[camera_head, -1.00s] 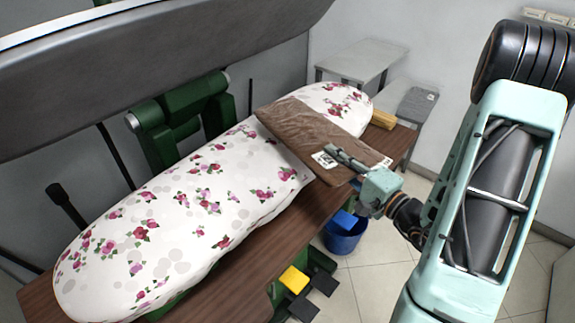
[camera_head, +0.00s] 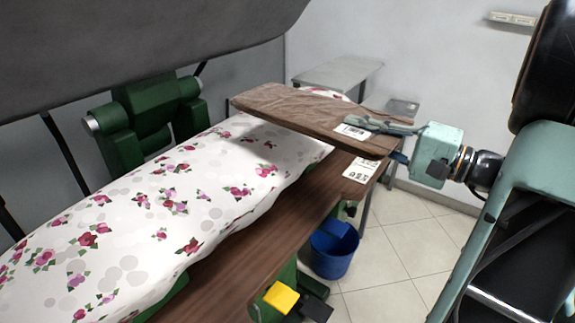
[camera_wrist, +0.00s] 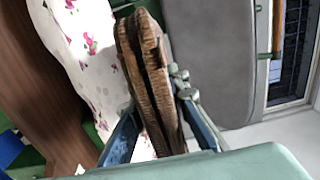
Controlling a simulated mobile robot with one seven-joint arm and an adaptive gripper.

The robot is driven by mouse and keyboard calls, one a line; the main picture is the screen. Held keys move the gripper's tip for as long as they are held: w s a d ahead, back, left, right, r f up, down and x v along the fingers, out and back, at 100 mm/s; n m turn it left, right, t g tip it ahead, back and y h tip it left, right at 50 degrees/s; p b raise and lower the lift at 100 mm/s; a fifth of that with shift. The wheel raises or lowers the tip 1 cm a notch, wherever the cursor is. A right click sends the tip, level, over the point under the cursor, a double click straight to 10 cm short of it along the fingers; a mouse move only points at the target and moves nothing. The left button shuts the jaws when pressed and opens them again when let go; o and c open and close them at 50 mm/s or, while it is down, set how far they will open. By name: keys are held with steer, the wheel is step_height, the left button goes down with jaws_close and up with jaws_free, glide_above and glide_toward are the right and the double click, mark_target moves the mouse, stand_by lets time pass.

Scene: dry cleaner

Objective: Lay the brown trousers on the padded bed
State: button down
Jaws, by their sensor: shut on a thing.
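The brown trousers (camera_head: 290,112) are folded into a flat, stiff-looking slab with a white label near the right end. My gripper (camera_head: 385,125) is shut on their right end, one finger above and the other largely hidden beneath. In the wrist view the trousers (camera_wrist: 148,65) show edge-on between the two fingers (camera_wrist: 157,108). The padded bed (camera_head: 150,215) has a white cover with pink flowers; it also shows in the wrist view (camera_wrist: 85,45). The trousers extend over its far part, apparently raised above it, with a shadow below. Contact at their hidden underside cannot be told.
A dark press head (camera_head: 120,35) overhangs the bed from the upper left, on a green frame (camera_head: 150,115). A brown wooden board (camera_head: 245,235) runs under the bed, with a white tag (camera_head: 361,170) near its far end. A blue bucket (camera_head: 333,250) stands on the floor.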

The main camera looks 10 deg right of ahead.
mark_target(323, 137)
steer(key=w+a+f+b, duration=0.1)
steer(key=w+a+f, duration=0.6)
steer(key=a+f, duration=0.2)
steer(key=shift+a+f, duration=0.25)
steer(key=shift+f, duration=1.15)
steer(key=shift+f+b, duration=0.2)
steer(key=shift+b, duration=0.35)
steer(key=c, duration=1.9)
jaws_free()
steer(key=shift+s, duration=0.1)
steer(key=shift+r, duration=0.15)
